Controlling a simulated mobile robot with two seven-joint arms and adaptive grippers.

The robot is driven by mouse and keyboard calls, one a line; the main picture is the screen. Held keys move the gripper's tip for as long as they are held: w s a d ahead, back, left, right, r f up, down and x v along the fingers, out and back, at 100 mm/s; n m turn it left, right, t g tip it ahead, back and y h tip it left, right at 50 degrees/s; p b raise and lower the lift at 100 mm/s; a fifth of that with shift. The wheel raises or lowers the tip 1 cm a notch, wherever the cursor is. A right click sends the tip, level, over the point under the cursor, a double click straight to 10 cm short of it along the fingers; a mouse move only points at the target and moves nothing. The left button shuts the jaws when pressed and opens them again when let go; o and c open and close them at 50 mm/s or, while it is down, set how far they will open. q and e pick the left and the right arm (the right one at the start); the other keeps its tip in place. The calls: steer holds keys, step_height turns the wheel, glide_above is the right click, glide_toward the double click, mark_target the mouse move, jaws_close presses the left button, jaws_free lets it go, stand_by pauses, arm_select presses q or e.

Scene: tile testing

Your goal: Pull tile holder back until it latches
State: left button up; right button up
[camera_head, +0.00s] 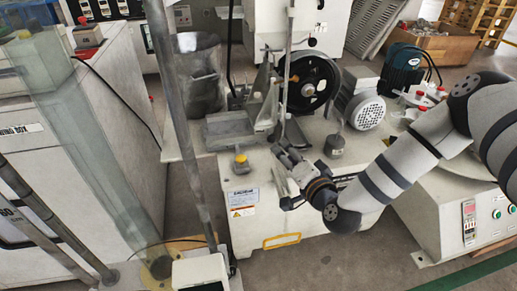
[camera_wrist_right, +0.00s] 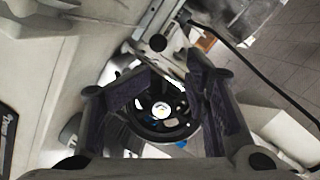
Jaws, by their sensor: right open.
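The tile testing machine (camera_head: 245,180) stands in the middle of the head view, with a black wheel (camera_head: 306,82) at its top. A grey metal part that looks like the tile holder (camera_head: 266,100) stands just left of the wheel; I cannot be sure of its outline. My right gripper (camera_head: 283,154) is in front of the machine, below the holder and wheel. Its fingers are spread, with nothing between them that I can see. In the right wrist view the open fingers (camera_wrist_right: 166,88) frame the wheel (camera_wrist_right: 160,112) beyond them. My left gripper is out of view.
A motor (camera_head: 363,109) sits right of the wheel. A metal hopper (camera_head: 202,85) stands behind on the left, and a yellow knob (camera_head: 241,158) is on the machine's front left. A cabinet with red and green buttons (camera_head: 468,215) stands at right.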

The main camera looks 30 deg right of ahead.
mark_target(274, 141)
steer(key=b+x, duration=0.1)
steer(key=x, duration=0.4)
steer(key=b+x, duration=0.2)
steer(key=x, duration=0.3)
steer(key=shift+w+f+b, duration=0.2)
steer(key=shift+f+b, duration=0.1)
steer(key=shift+w+d, duration=0.1)
steer(key=shift+w, duration=0.2)
steer(key=shift+r, duration=0.1)
jaws_close()
